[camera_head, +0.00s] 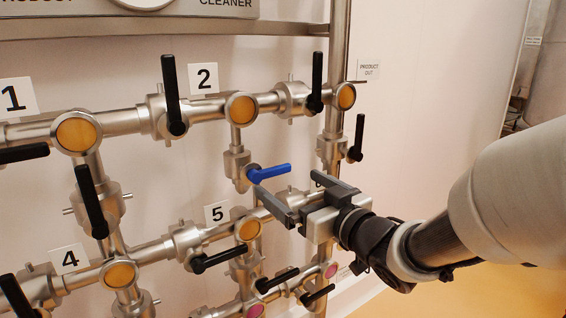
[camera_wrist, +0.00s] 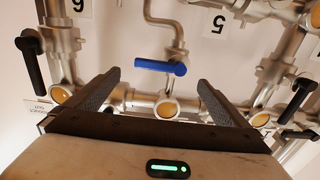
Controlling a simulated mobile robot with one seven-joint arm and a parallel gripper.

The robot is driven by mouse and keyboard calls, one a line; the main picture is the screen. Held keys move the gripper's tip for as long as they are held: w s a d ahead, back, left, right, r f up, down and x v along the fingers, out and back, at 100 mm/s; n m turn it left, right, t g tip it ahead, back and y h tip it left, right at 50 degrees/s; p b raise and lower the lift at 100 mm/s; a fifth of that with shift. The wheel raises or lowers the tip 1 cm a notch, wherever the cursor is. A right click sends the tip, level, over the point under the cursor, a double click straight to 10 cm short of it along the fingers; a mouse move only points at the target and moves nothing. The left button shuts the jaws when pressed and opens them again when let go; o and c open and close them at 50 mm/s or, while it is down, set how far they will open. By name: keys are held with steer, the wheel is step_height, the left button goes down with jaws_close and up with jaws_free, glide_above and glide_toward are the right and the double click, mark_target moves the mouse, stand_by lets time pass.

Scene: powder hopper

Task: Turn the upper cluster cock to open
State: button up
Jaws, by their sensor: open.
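A blue cock handle (camera_head: 270,172) sits on a short vertical pipe below the round yellow disc right of sign 2. It is the only blue handle in view. It lies roughly level, across the pipe, its free end to the right. My gripper (camera_head: 286,182) is open and empty just below and in front of it; one fingertip overlaps the handle's hub in the head view. In the wrist view the blue handle (camera_wrist: 160,66) shows ahead of the fingers, between them across the picture. I see no clear contact. No label names this cock.
A pipe with a yellow disc (camera_wrist: 167,108) shows between my fingers.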

mark_target(273, 174)
steer(key=x, duration=0.9)
steer(key=shift+w+a+f, duration=0.15)
steer(key=shift+a, duration=0.05)
steer(key=c, duration=1.4)
